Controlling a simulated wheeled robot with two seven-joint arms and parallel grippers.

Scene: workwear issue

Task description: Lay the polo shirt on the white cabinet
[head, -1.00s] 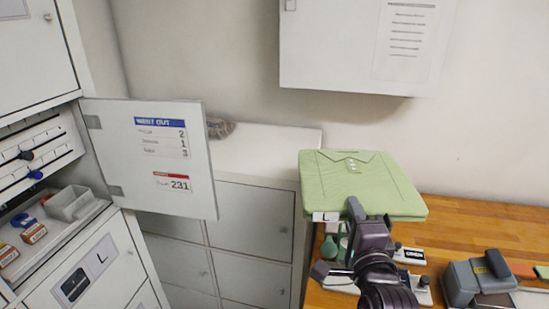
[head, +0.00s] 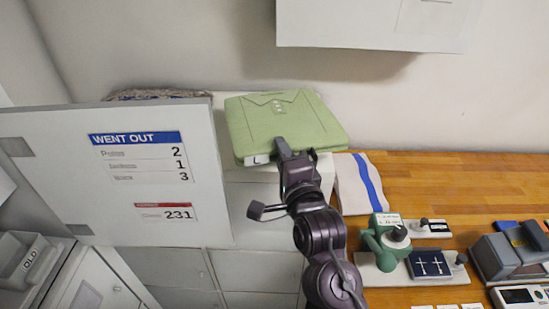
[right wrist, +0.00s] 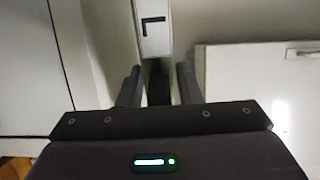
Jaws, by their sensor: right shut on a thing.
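The polo shirt (head: 285,120) is green, folded flat, with its collar toward the wall and an L tag on its front edge. My right gripper (head: 284,150) is shut on that front edge. In the right wrist view the right gripper (right wrist: 160,75) has the tagged edge of the shirt just past its fingers. The white cabinet (head: 255,270) stands against the wall, with door fronts below. The shirt is over the right part of its top and hides much of it; I cannot tell whether they touch. My left gripper is not in view.
An open white door (head: 120,225) with a "WENT OUT" sheet stands at left, hiding part of the cabinet. A patterned item (head: 155,95) shows behind it. Right of the cabinet, a wooden counter (head: 450,180) holds a blue-striped cloth (head: 360,185) and devices. A wall box (head: 370,25) hangs above.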

